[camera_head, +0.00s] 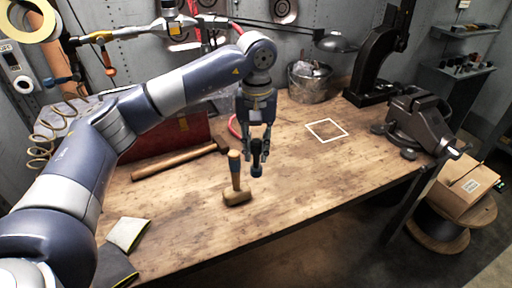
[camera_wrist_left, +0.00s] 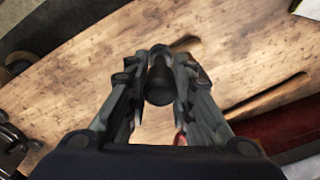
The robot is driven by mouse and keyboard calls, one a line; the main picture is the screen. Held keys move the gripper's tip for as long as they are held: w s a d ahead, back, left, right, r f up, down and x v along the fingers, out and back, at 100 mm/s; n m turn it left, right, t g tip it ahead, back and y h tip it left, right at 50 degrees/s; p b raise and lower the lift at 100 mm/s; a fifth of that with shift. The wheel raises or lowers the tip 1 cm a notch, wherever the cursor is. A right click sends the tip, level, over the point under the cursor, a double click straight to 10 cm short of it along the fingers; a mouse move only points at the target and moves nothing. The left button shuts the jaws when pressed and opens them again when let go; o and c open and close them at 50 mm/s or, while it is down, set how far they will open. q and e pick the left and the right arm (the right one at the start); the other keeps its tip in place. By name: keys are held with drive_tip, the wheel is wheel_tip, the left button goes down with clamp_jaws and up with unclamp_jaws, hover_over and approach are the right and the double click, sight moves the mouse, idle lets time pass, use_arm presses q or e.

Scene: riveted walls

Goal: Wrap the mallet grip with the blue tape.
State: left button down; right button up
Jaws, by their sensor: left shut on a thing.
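A mallet (camera_head: 238,196) stands head-down on the wooden bench, its handle (camera_head: 235,168) pointing up, with a dark band on it. My left gripper (camera_head: 257,160) is just right of the handle, pointing down, shut on a small dark object (camera_head: 257,171). In the left wrist view this dark, rounded object (camera_wrist_left: 159,82) sits between the fingers; I cannot tell whether it is the blue tape. It appears apart from the mallet. No clearly blue tape shows. My right gripper is not in view.
A long-handled hammer (camera_head: 180,160) lies to the left on the bench. A white square outline (camera_head: 327,130) marks the bench at right. A vise (camera_head: 418,122), a metal bucket (camera_head: 310,82) and a black press (camera_head: 380,55) stand farther back. The bench's front middle is clear.

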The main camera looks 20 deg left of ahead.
use_arm(q)
drive_tip(key=shift+r, duration=0.1)
drive_tip(key=shift+s+d+r+p, duration=0.15)
drive_tip(key=shift+r+p, duration=0.45)
drive_tip(key=shift+r, duration=0.4)
drive_tip(key=shift+w+d+r+p, duration=0.1)
drive_tip(key=shift+d+r+p, duration=0.1)
drive_tip(key=shift+r+p, duration=0.6)
drive_tip(key=shift+s+d+r+p, duration=0.15)
drive_tip(key=shift+r+p, duration=0.3)
drive_tip(key=shift+r, duration=0.7)
drive_tip(key=shift+w, duration=0.1)
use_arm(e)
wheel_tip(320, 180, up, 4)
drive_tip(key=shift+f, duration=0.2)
use_arm(q)
drive_tip(key=shift+f, duration=0.1)
drive_tip(key=shift+s+d+f, duration=0.1)
drive_tip(key=shift+s+f, duration=0.05)
drive_tip(key=shift+s, duration=0.1)
drive_tip(key=s+d+f+m+b, duration=0.1)
drive_tip(key=s+f+m, duration=0.1)
drive_tip(key=s, duration=0.4)
drive_tip(key=s+d+f+m+b, duration=0.1)
drive_tip(key=s+d+f+m, duration=0.1)
drive_tip(key=s+f, duration=0.2)
drive_tip(key=shift+s+d, duration=0.2)
drive_tip(key=shift+s, duration=1.05)
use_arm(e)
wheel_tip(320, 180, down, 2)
